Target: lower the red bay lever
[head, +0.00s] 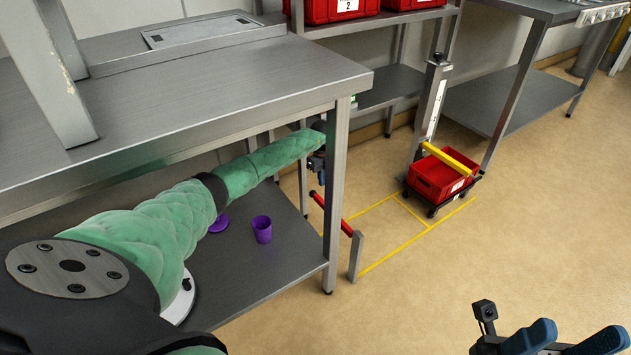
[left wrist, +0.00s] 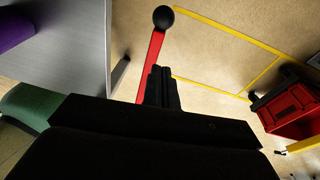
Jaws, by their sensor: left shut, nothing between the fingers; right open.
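The red bay lever (head: 331,214) slants from the top of a short grey post (head: 356,256) up and left to its knob end, close by the table leg. In the left wrist view the lever (left wrist: 152,65) ends in a black ball knob (left wrist: 163,18). My left gripper (head: 319,178) is just above the knob end in the head view, partly hidden by its arm and the table leg. Its shut fingers (left wrist: 162,86) appear beside the red bar; I cannot tell whether they touch it. My right gripper (head: 578,335) is open and empty at the bottom right.
A steel table (head: 220,95) and its leg (head: 337,190) stand close to my left arm. Purple cups (head: 262,229) are on the lower shelf. A red crate (head: 437,180) sits on a wheeled cart inside yellow floor lines. Open floor lies in front.

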